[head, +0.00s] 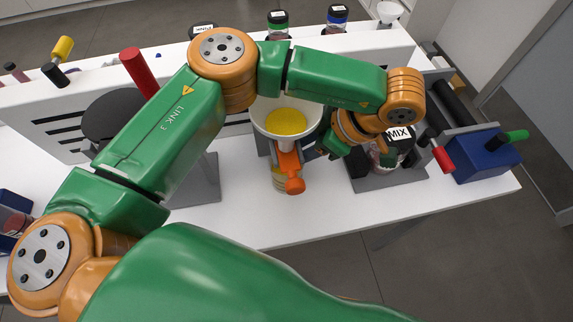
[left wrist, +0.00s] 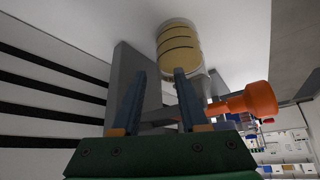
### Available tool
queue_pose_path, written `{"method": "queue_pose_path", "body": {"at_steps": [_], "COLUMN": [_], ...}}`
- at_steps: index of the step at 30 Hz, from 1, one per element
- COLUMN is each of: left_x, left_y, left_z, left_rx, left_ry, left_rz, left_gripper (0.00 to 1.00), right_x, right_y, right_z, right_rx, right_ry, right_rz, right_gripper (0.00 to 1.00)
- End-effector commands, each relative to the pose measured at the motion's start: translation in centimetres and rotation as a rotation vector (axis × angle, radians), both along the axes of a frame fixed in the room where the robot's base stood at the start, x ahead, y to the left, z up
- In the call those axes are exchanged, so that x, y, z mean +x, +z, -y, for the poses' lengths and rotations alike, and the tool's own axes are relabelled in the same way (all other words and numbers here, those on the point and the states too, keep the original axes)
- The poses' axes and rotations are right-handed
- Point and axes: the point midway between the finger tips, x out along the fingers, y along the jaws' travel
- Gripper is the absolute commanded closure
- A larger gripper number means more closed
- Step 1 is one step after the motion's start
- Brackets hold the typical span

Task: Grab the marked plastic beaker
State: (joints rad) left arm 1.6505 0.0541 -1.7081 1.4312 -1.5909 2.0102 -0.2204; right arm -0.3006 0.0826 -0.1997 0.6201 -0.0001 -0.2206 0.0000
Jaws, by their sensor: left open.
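The plastic beaker (head: 281,183) stands on the white table below the orange valve of a hopper and is partly hidden by it in the head view. In the left wrist view the beaker (left wrist: 178,45) is a clear, round cup with dark bands around it and tan-yellow contents. My left gripper (head: 326,148) is to the right of the valve in the head view, partly hidden by its own wrist. In the left wrist view its two fingers (left wrist: 160,78) are apart and empty, with the beaker beyond their tips. My right gripper is not in view.
A white hopper (head: 262,118) with yellow powder is above the orange valve (head: 290,168); the valve's knob (left wrist: 260,99) is close beside the fingers. A "MIX" sign (head: 399,134) and a blue box (head: 484,160) are at right. The front table strip (head: 330,222) is clear.

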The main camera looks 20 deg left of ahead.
Motion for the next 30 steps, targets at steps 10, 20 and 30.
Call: {"method": "queue_pose_path", "body": {"at_steps": [10,20,30], "left_x": [0.03,0.04,0.11], "left_y": [-1.42,-1.41,-1.29], "left_z": [-0.99,-0.97,-0.96], "left_rx": [0.0,0.0,0.0], "left_ry": [0.001,0.001,0.0], "left_rz": [0.003,0.002,0.005], "left_gripper": [0.6,1.0,1.0], "right_x": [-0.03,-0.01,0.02], "right_y": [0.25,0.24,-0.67], "right_z": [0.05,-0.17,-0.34], "right_rx": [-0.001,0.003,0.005], "right_ry": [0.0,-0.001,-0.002], "right_rz": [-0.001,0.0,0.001], "right_gripper": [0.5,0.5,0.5]}}
